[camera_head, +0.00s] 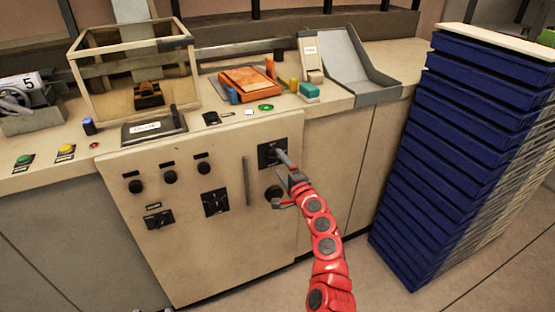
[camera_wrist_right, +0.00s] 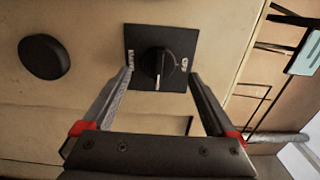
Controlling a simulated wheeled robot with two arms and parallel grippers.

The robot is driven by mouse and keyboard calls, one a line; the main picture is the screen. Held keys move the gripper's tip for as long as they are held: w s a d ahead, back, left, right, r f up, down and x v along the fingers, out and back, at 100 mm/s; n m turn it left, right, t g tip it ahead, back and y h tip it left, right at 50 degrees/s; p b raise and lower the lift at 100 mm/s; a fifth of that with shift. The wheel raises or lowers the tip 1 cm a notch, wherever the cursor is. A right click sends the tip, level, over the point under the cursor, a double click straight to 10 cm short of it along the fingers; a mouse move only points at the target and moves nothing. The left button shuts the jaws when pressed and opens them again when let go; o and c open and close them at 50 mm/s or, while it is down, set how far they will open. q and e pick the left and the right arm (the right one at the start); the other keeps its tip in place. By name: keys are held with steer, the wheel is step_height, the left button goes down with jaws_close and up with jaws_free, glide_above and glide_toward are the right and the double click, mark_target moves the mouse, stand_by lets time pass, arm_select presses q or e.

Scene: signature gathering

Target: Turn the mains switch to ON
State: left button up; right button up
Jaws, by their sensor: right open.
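The mains switch is a black square plate (camera_head: 266,152) on the upper right of the cream cabinet front. In the right wrist view, its plate (camera_wrist_right: 138,35) carries a round black knob (camera_wrist_right: 158,62) with a white mark pointing toward the bottom of the picture. Small white lettering stands at the plate's left and right; I cannot read it surely. My right gripper (camera_head: 279,180) is open in front of the cabinet. In the right wrist view its fingers (camera_wrist_right: 161,74) stand on either side of the knob, apart from it, with nothing between them. My left gripper is not in view.
A black round knob (camera_wrist_right: 44,58) is beside the switch plate. A vertical handle (camera_head: 246,181) and other dials are farther left on the cabinet. A tall stack of blue trays (camera_head: 447,140) stands at right. An orange block (camera_head: 248,79) lies on the worktop.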

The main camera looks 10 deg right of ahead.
steer(key=v, duration=1.4)
